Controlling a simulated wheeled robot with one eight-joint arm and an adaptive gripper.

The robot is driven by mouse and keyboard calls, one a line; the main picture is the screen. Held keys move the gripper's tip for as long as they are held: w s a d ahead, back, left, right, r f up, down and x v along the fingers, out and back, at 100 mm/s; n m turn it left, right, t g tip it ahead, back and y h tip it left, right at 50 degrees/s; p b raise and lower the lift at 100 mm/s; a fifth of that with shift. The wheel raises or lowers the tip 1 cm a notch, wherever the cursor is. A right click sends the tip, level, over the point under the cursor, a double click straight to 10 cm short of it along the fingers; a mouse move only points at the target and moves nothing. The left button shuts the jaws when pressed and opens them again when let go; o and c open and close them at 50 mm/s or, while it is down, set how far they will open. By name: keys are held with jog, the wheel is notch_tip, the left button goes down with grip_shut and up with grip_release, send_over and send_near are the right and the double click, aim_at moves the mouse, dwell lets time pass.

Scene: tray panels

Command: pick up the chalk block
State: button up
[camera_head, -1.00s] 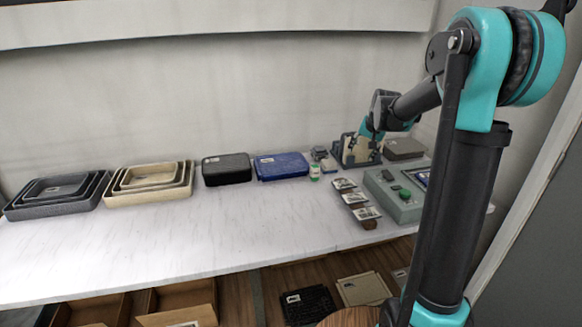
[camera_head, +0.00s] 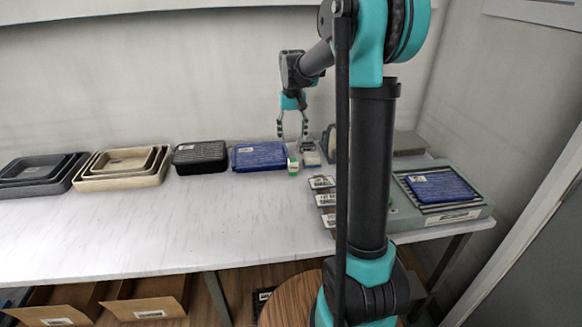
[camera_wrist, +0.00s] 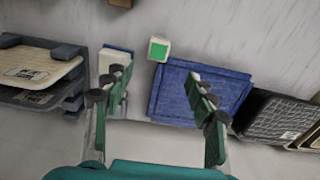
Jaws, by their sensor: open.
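A small pale block with a blue edge, which looks like the chalk block (camera_head: 312,158), lies on the white table near the wall. It also shows in the wrist view (camera_wrist: 115,60), at the upper left, partly covered by the left finger. My gripper (camera_head: 293,136) is open and empty, pointing down above the table beside the green-and-white container. In the wrist view my gripper (camera_wrist: 152,98) has its fingers wide apart, with the block by the left finger rather than midway between them.
A small green-and-white container (camera_head: 293,166) stands just left of the block. A blue tray (camera_head: 260,155) and a black tray (camera_head: 200,153) lie further left. Labelled pieces (camera_head: 322,182) are in front. A grey-green fixture (camera_head: 445,214) with a blue panel is at right. The table's front middle is clear.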

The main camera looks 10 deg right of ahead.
aim_at(293, 160)
notch_tip(293, 160, down, 13)
jog(key=shift+d, duration=0.15)
jog(key=shift+s, duration=0.1)
dwell(0.3)
jog(key=c, duration=1.3)
